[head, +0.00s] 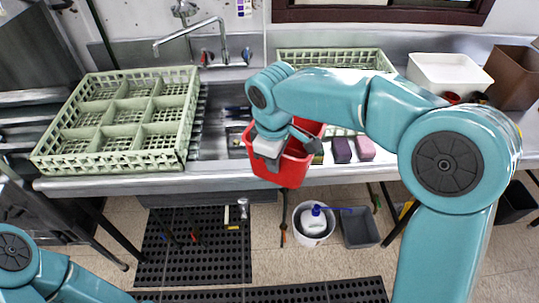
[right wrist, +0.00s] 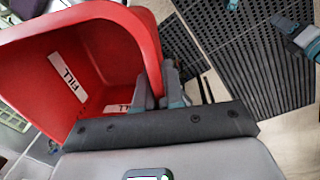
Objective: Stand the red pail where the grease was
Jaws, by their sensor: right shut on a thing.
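The red pail (head: 290,165) hangs from my right gripper (head: 270,150), by the counter's front edge, and looks tilted. In the right wrist view the pail (right wrist: 110,50) shows its open mouth and white "FILL" labels inside. The right gripper (right wrist: 159,90) is shut on the pail's wall near the rim. I cannot make out any grease or a mark of it. My left arm crosses the lower left of the head view, its gripper out of frame. Teal and grey parts at the right wrist view's upper right may be the left gripper; its jaws are unclear.
A green dish rack (head: 120,118) stands on the left of the steel counter (head: 110,185). Olive, purple (head: 341,150) and pink (head: 365,148) blocks lie right of the pail. A white tub (head: 448,75) stands farther right. Below are a white bucket (head: 313,238), a grey bin (head: 359,228) and black mats (head: 195,245).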

